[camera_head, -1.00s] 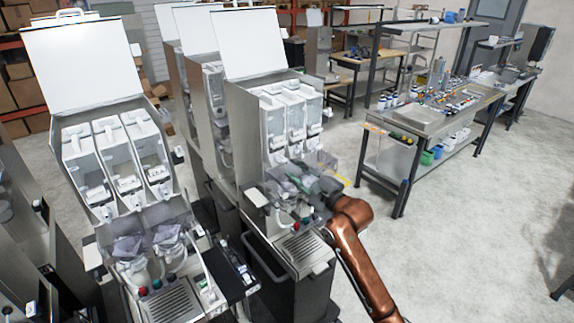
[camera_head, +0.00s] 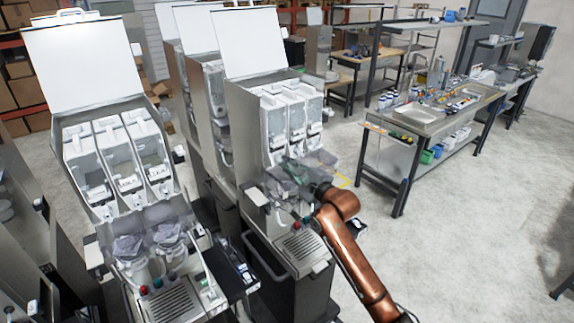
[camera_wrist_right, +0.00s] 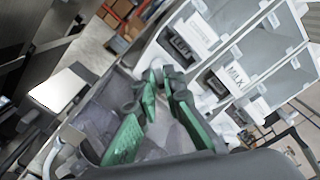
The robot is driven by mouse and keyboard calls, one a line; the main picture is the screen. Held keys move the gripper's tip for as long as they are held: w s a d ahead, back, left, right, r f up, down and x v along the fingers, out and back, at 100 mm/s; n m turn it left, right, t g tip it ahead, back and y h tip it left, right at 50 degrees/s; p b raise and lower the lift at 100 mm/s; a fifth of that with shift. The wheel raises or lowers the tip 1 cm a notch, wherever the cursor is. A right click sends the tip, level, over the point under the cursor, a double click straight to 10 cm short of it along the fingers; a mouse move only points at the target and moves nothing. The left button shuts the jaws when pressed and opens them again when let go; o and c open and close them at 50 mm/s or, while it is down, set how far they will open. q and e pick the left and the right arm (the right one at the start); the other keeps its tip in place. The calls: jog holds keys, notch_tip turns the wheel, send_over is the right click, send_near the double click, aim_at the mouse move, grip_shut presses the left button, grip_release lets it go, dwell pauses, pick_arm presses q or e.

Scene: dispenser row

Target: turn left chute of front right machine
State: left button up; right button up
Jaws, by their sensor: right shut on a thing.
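The front right machine (camera_head: 243,130) stands in the middle of the head view, lid raised, with white canisters (camera_head: 288,118) side by side. My right gripper (camera_wrist_right: 160,82), with green pads, reaches into its front below the canisters. In the right wrist view the fingertips are close together, shut on a small chute part that they largely hide; I cannot clearly make out which way it points. In the head view the gripper (camera_head: 308,180) is partly hidden by the clear hood and my copper arm. My left gripper is not in view.
A similar open machine (camera_head: 62,158) stands to the left. In the wrist view a canister carries a MILK label (camera_wrist_right: 236,76). A drip tray (camera_head: 300,245) lies below my gripper. A workbench (camera_head: 430,122) stands at the right; the floor between is clear.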

grip_shut()
jog(key=n+p, duration=0.3)
jog(key=n, duration=0.1)
jog(key=n+p, duration=0.2)
jog(key=n, duration=0.5)
jog(key=shift+f+p, duration=0.1)
jog(key=shift+p, duration=0.2)
jog(key=m, duration=3.5)
jog(key=shift+p, duration=0.3)
